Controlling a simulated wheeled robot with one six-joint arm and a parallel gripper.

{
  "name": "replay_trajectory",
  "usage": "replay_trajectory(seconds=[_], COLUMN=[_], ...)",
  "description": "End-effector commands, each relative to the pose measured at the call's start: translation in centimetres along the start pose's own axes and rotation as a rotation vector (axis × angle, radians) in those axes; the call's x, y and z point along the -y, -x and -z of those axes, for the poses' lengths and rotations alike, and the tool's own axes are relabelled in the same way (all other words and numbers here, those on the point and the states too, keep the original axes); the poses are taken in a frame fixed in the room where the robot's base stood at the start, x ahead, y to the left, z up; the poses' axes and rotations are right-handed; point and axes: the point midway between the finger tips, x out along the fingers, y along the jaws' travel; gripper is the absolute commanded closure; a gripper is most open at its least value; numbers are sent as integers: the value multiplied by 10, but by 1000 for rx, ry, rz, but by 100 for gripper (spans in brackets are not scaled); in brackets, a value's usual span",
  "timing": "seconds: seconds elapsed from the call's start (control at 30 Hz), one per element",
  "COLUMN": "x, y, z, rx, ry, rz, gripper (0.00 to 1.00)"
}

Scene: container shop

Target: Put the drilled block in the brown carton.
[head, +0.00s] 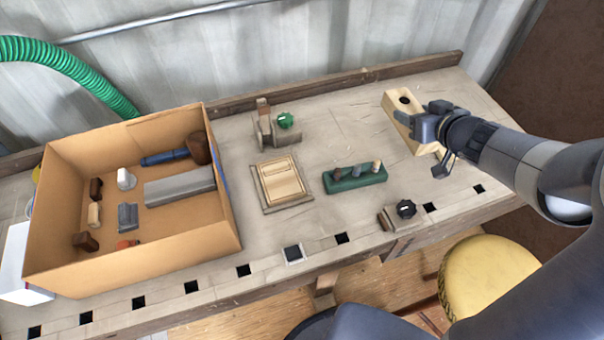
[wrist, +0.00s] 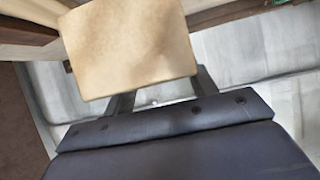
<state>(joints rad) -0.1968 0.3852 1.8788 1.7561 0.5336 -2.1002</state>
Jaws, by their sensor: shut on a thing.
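The drilled block (head: 396,107) is a pale wooden block with a dark round hole in its top. It is at the right part of the workbench in the head view. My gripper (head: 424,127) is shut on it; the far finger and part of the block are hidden. In the wrist view the block (wrist: 130,48) fills the space between the fingers. I cannot tell whether it touches the bench. The brown carton (head: 150,265) stands open on the left end of the bench, holding a grey bar, a dark-headed blue-handled tool and several small pieces.
Between block and carton are a green knob fixture (head: 285,120), a wooden tray with a pale lid (head: 282,181), a green rack with several pegs (head: 355,180) and a black knob (head: 405,209). A wooden ledge runs along the back. A yellow stool (head: 488,278) stands in front.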

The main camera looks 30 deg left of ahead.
Motion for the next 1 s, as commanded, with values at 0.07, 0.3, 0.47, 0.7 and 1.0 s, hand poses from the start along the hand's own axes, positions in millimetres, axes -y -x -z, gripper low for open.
replay_trajectory(seconds=[0.07,0.3,0.47,0.7,1.0], x=[9,13,12,12,12], y=[-5,-10,-24,-36,-52], z=[2,-4,-30,-52,-83], rx=[0,4,6,3,4], ry=[14,16,14,15,15], rz=[20,30,30,29,28], gripper=[78,78,78,78,78])
